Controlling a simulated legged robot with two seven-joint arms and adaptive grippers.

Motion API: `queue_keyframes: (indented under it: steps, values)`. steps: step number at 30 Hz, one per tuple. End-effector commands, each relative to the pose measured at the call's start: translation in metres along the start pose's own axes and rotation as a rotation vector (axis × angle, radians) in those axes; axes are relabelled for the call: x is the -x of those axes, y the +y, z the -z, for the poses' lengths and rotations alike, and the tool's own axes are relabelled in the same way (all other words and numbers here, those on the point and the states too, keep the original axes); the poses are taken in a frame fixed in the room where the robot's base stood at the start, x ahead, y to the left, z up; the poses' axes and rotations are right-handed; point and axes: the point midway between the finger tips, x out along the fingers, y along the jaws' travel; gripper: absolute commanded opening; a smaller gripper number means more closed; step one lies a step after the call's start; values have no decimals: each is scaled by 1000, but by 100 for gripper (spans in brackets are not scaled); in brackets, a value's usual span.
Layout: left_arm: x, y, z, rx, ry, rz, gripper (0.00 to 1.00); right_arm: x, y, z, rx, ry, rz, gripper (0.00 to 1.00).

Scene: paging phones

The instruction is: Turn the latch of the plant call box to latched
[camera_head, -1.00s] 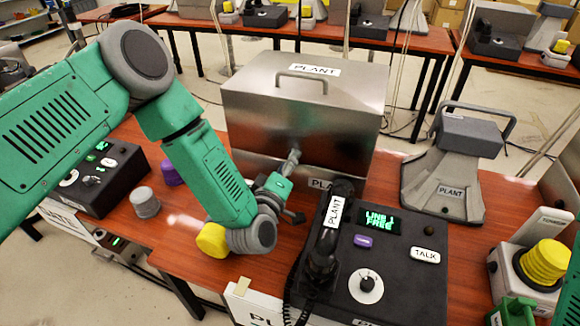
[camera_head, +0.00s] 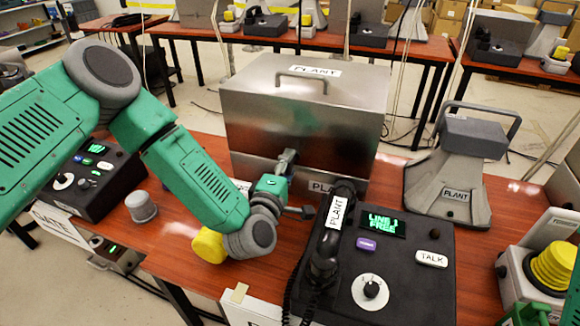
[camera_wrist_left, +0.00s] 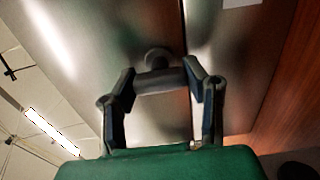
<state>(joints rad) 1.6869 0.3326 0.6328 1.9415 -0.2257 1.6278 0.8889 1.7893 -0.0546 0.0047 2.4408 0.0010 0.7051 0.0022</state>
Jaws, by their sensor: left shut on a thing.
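The plant call box (camera_head: 300,110) is a metal box with a slanted lid and a top handle, labelled PLANT, standing on the red-brown table. Its latch (camera_wrist_left: 160,80) is a short grey bar on a round pivot at the front. In the left wrist view, the bar lies nearly crosswise to the seam between the two metal panels. My left gripper (camera_wrist_left: 163,85) is shut on the latch, a finger at each end of the bar. In the head view, the left gripper (camera_head: 284,162) reaches the box front, and its wrist partly hides the latch. My right gripper's fingers do not show.
A black desk phone (camera_head: 390,270) with a PLANT handset stands close to the right of my left wrist. A grey speaker (camera_head: 450,180) stands right of the box. A grey knob (camera_head: 141,207) and another black phone (camera_head: 95,180) are left of my arm.

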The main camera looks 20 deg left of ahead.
Motion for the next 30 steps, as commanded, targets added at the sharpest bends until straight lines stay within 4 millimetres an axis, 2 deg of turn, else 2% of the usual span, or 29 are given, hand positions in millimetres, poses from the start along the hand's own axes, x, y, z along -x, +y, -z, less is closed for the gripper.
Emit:
queue_keyframes:
  steps: [1, 9, 10, 11, 12, 23, 26, 30]
  values:
    - [2, -5, 3, -1, 6, 11, 11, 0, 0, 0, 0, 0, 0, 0]
    - [2, -6, 3, -1, 6, 13, 11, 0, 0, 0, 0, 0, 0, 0]
    - [2, -6, 3, -1, 6, 13, 47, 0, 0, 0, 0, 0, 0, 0]
    - [2, -6, 3, -1, 5, 13, 58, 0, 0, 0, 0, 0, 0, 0]
    - [2, -5, 3, -1, 5, 12, 62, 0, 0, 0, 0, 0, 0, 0]
    - [5, -3, 0, -1, 1, 7, 62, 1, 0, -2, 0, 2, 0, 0]
    - [17, -3, 0, -1, 0, 9, 62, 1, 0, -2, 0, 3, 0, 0]
    - [45, -4, 1, -1, 0, 10, 62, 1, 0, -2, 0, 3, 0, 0]
